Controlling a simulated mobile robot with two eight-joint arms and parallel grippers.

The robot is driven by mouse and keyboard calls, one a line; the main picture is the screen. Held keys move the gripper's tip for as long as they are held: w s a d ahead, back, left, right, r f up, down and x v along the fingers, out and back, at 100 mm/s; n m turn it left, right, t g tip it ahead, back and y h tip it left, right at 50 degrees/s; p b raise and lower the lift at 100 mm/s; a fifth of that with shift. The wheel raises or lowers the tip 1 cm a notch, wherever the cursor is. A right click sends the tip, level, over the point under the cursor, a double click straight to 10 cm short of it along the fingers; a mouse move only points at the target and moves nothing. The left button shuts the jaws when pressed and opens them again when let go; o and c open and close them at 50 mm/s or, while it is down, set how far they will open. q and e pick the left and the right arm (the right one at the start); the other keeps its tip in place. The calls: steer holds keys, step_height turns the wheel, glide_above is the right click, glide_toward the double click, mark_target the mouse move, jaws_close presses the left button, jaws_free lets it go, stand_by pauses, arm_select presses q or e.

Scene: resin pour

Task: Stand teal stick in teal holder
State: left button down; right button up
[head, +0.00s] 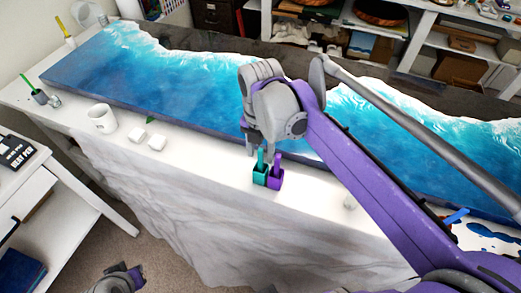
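The teal holder (260,177) stands on the white-covered table near its front edge. The teal stick (261,158) rises upright from its opening, just below my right gripper (251,150). The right gripper points down from above, beside the stick's top. I cannot tell whether its fingers touch the stick or how wide they are apart. My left gripper (122,282) is low at the bottom edge, away from the table and partly cut off. Its fingers cannot be made out.
A purple holder (276,181) with a purple stick stands close against the teal holder's right side. A long blue resin slab (190,90) lies behind. A blue stick (456,215) lies right.

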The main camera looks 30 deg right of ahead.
step_height(320, 180, up, 11)
steer(key=shift+f+p, duration=0.1)
steer(key=shift+p, duration=0.25)
stand_by(0.3)
stand_by(0.9)
